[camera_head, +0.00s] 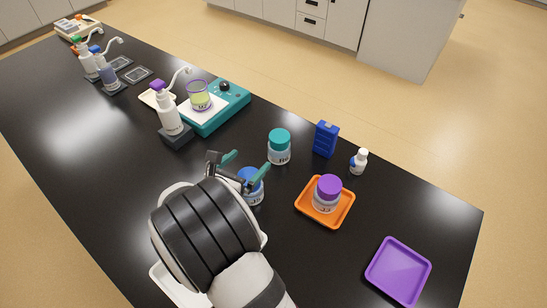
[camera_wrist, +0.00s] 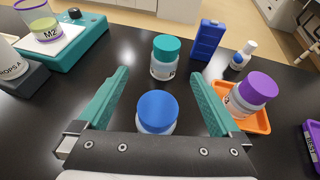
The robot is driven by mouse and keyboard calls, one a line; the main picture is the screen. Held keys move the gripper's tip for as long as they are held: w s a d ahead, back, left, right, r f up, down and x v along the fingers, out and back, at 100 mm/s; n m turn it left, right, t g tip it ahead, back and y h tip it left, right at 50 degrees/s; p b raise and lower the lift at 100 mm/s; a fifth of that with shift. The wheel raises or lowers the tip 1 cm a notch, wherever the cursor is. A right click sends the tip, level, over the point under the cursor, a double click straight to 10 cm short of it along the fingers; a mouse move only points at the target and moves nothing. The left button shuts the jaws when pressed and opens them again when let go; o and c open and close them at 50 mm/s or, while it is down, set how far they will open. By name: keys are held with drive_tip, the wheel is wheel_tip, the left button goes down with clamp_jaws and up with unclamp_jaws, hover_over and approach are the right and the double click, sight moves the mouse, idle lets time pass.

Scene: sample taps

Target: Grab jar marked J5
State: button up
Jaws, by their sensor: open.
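Three lidded jars stand near my gripper, and their labels are too small or too hidden for me to tell surely which is J5. A blue-lidded jar (camera_head: 256,193) is partly hidden by my arm; in the wrist view its blue lid (camera_wrist: 157,111) shows between my fingers. A teal-lidded jar (camera_head: 279,150) stands just beyond, and is also in the wrist view (camera_wrist: 165,60). A purple-lidded jar (camera_head: 328,192) stands in an orange tray (camera_head: 335,218) to the right, its lid also in the wrist view (camera_wrist: 257,88). My gripper (camera_head: 246,166) is open, with nothing gripped.
A blue box (camera_head: 325,139) and a small white bottle (camera_head: 359,161) stand behind the orange tray. An empty purple tray (camera_head: 398,271) lies at the right. A teal device (camera_head: 226,110) with a beaker and a pump bottle (camera_head: 169,112) are at the left.

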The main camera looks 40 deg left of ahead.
sight(254, 173)
drive_tip(key=f, duration=0.7)
drive_tip(key=shift+w, duration=0.3)
drive_tip(key=shift+x, duration=1.2)
drive_tip(key=shift+r, duration=0.2)
drive_tip(key=c, duration=1.5)
